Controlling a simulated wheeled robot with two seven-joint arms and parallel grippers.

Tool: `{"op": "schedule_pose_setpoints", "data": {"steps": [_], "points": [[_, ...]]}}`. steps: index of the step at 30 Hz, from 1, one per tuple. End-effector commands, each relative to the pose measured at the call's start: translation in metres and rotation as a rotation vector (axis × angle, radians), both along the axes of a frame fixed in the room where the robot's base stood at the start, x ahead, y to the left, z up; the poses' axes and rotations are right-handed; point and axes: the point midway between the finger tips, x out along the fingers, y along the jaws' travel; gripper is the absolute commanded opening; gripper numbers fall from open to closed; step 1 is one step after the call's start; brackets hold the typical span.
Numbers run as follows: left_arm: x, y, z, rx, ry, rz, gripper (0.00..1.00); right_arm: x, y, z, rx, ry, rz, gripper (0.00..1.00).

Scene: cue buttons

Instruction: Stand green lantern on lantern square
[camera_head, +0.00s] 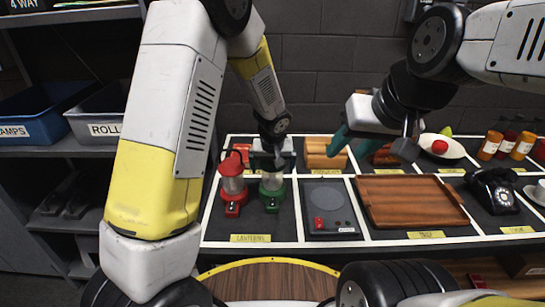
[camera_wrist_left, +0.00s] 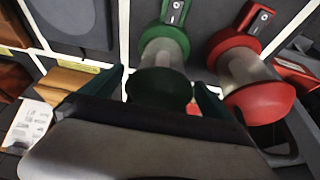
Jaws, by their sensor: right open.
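The green lantern (camera_head: 272,187) stands upright in a dark compartment of the white-framed display, to the right of a red lantern (camera_head: 233,187). My left gripper (camera_head: 272,150) is directly over it, pointing down. In the left wrist view the green lantern's cap (camera_wrist_left: 160,87) sits between the two teal fingers, very close to both; contact is unclear. My right gripper (camera_head: 353,144) is open and empty, above the back of the display near wooden blocks. A yellow label reading LANTERNS (camera_head: 250,238) is at the compartment's front edge. I cannot make out a separate lantern square.
A dark plate with a red button (camera_head: 319,224) lies right of the lanterns. Further right are a wooden tray (camera_head: 410,202) and a black telephone (camera_head: 493,190). A round wooden top with a yellow rim (camera_head: 270,263) is in front. Bins stand on shelves at left.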

Motion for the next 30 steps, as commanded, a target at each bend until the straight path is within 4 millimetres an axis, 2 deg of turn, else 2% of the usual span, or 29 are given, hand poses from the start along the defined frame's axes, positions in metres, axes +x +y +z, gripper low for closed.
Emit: {"op": "schedule_pose_setpoints", "data": {"steps": [5,8,21,27,30], "points": [[0.0,0.0,0.003,-0.001,-0.001,0.001,1.0,0.0,0.0,0.0,0.0,0.0,0.0,0.44],[-0.003,0.0,0.012,-0.002,-0.003,0.0,1.0,0.0,0.0,0.0,0.0,0.0,0.0,0.44],[-0.037,-0.001,0.093,-0.003,-0.004,0.0,1.0,0.0,0.0,0.0,0.0,0.0,0.0,0.44],[-0.045,0.0,0.112,-0.001,-0.002,0.001,1.0,0.0,0.0,0.0,0.0,0.0,0.0,0.44],[-0.051,0.01,0.124,-0.011,-0.002,0.005,1.0,0.0,0.0,0.0,0.0,0.0,0.0,0.44]]}}
